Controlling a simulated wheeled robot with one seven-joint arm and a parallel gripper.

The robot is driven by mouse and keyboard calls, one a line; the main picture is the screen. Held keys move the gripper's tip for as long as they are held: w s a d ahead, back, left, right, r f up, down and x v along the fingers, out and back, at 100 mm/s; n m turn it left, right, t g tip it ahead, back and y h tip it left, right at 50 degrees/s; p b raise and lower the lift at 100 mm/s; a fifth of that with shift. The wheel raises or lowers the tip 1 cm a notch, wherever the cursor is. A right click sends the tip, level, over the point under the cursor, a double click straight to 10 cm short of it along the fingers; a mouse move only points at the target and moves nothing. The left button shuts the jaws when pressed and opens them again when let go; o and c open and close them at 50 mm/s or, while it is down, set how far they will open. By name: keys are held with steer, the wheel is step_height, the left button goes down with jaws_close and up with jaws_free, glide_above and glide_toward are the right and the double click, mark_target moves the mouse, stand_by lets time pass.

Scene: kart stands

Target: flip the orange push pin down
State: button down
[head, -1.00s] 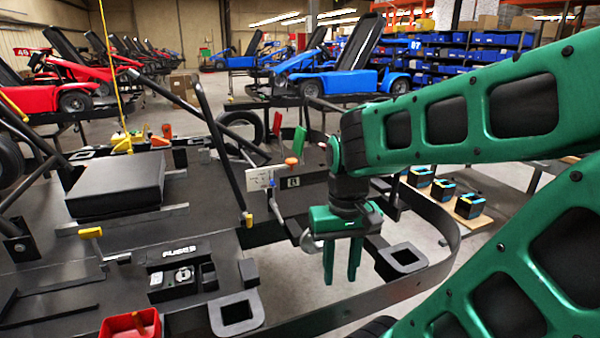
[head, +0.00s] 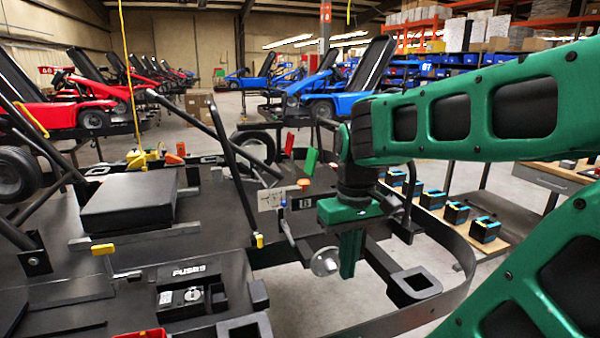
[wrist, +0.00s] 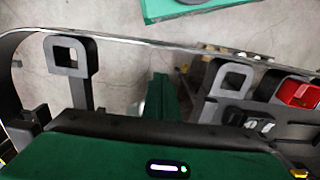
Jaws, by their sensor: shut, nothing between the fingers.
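An orange knob (head: 304,183) stands on the kart frame beside a small white plate and a black label marked B. It looks like the orange push pin, but it is too small to tell its exact position. My gripper (head: 350,255) points down, right of and nearer than the knob, over the open space inside the frame's curved bumper. Its green fingers are together and empty. They also show in the wrist view (wrist: 160,98). No orange knob is visible in the wrist view.
Red (head: 289,143) and green (head: 310,161) levers rise behind the knob. A yellow-tipped lever (head: 258,240) stands left of my gripper. A round metal disc (head: 325,262) is close beside the fingers. A square bracket (head: 416,283) is at right. A black seat pad (head: 130,202) lies left.

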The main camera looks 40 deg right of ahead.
steer(key=w+d+r+n, duration=0.3)
steer(key=w+r+n, duration=0.6)
steer(key=w+r, duration=0.6)
step_height(320, 180, up, 13)
steer(key=n, duration=0.9)
glide_above(304, 180)
steer(key=shift+r, duration=0.2)
steer(key=shift+f, duration=0.15)
step_height(304, 180, down, 14)
steer(key=shift+r, duration=0.1)
